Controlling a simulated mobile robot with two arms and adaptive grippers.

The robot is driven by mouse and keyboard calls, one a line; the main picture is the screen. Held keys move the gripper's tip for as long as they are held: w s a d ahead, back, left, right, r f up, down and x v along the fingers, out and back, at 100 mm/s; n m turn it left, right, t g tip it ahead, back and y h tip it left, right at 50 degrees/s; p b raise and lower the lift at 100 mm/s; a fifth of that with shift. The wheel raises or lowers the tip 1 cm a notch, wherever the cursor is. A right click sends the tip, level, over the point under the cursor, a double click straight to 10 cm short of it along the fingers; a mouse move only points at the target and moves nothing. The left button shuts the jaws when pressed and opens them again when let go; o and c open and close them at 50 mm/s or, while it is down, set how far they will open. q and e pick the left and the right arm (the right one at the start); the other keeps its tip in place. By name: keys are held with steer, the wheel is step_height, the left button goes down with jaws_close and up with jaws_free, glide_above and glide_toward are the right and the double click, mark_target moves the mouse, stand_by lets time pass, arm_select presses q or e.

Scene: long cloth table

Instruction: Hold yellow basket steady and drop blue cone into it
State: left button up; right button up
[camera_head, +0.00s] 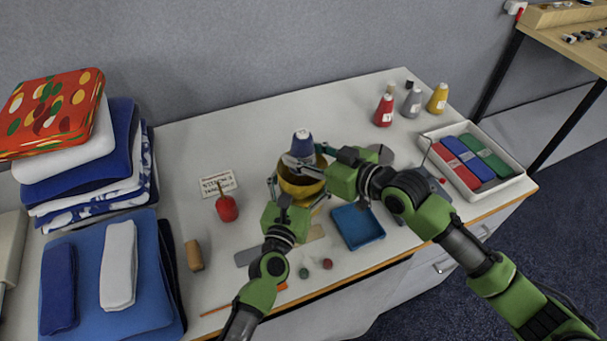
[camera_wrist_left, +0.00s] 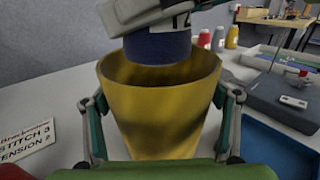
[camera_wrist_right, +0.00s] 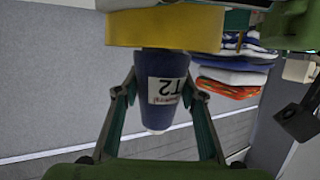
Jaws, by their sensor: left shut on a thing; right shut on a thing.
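The yellow basket (camera_head: 301,187) stands on the table in the head view; it also fills the middle of the left wrist view (camera_wrist_left: 158,115). My left gripper (camera_wrist_left: 162,110) is shut on the basket, one finger on each side. The blue cone (camera_head: 302,143) is above the basket's opening; its lower part shows over the rim in the left wrist view (camera_wrist_left: 157,46). My right gripper (camera_wrist_right: 160,100) is shut on the cone, which carries a white label in the right wrist view. Whether the cone touches the basket is not clear.
A blue tray (camera_head: 358,227) lies just right of the basket. Red, grey and yellow cones (camera_head: 411,102) stand at the back right, near a white tray (camera_head: 473,163) of coloured rolls. A red pincushion-like object (camera_head: 227,208) and folded fabrics (camera_head: 105,270) are at left.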

steer(key=shift+f, duration=0.75)
steer(key=o, duration=1.3)
steer(key=v, duration=1.2)
